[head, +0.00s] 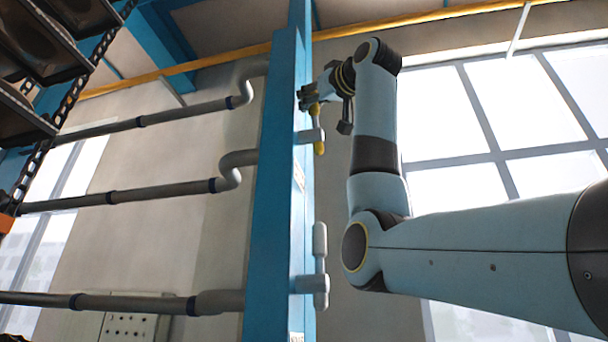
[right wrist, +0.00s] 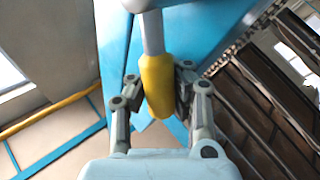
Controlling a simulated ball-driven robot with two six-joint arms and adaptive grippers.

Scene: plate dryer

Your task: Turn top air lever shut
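The top air lever (head: 319,147) has yellow ends and a grey middle, and sits on the right face of a blue column (head: 276,200). It stands roughly upright along the column in the head view. My right gripper (head: 309,98) is at its upper end. In the right wrist view the lever's yellow end (right wrist: 157,84) lies between the two fingers of my right gripper (right wrist: 156,100). The right finger is close against it, and a narrow gap shows at the left finger. The fingers look open around it. My left gripper is not in view.
A grey lower lever (head: 320,265) stands upright on the same column. Grey pipes (head: 120,197) run left from the column to dark racks (head: 35,50). A yellow pipe (head: 225,56) crosses behind. Windows (head: 480,110) are behind my right arm.

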